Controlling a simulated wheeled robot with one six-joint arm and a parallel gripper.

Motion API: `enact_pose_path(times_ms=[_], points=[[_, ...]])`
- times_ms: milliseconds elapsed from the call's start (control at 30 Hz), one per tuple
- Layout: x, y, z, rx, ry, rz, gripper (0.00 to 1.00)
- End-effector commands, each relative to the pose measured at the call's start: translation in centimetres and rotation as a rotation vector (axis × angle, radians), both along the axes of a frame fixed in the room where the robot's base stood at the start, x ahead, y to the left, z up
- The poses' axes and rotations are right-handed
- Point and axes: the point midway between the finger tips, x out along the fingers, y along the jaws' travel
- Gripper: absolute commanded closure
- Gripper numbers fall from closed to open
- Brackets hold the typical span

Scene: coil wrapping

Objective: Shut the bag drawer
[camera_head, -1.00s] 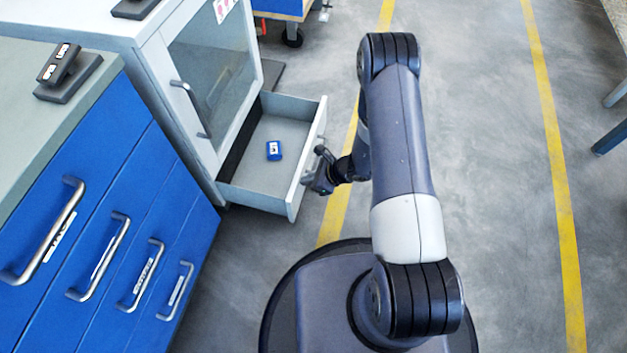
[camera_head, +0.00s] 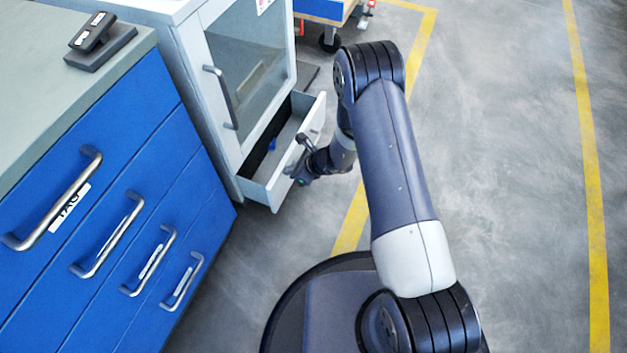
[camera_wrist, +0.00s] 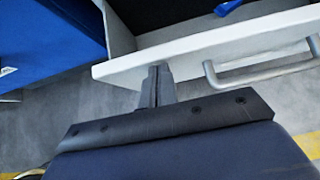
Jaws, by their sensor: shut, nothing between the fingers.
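The bag drawer (camera_head: 284,183) is the light grey drawer low in the grey cabinet with a glass door (camera_head: 250,70). It stands partly open, and part of its inside shows. A small blue item (camera_head: 272,145) lies in it, mostly hidden in the head view; part of it shows in the wrist view (camera_wrist: 228,7). My gripper (camera_head: 302,155) is shut and empty at the drawer's front. In the wrist view my fingers (camera_wrist: 157,82) are at the outer face of the drawer front (camera_wrist: 200,45), left of its bar handle (camera_wrist: 260,75), and seem to touch it.
A blue drawer cabinet (camera_head: 110,220) with bar handles stands at the left. A black block-like device (camera_head: 98,42) sits on its grey top. A blue cart (camera_head: 325,12) stands at the back. The floor to the right, with yellow lines, is clear.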

Motion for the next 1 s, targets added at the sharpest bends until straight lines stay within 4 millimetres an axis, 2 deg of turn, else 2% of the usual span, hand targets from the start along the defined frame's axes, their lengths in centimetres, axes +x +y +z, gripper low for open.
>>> enact_pose_path(times_ms=[33, 100, 400, 633, 1000], points=[[0.5, 1.6, -0.3, 0.001, -0.006, 0.008, 1.00], [1.1, 3.3, -0.2, 0.002, -0.004, 0.006, 1.00], [3.2, 9.0, 0.0, 0.000, -0.002, 0.003, 1.00], [4.1, 11.2, 0.0, 0.000, 0.000, 0.000, 1.00], [4.4, 12.1, 0.1, 0.003, -0.003, 0.001, 1.00]])
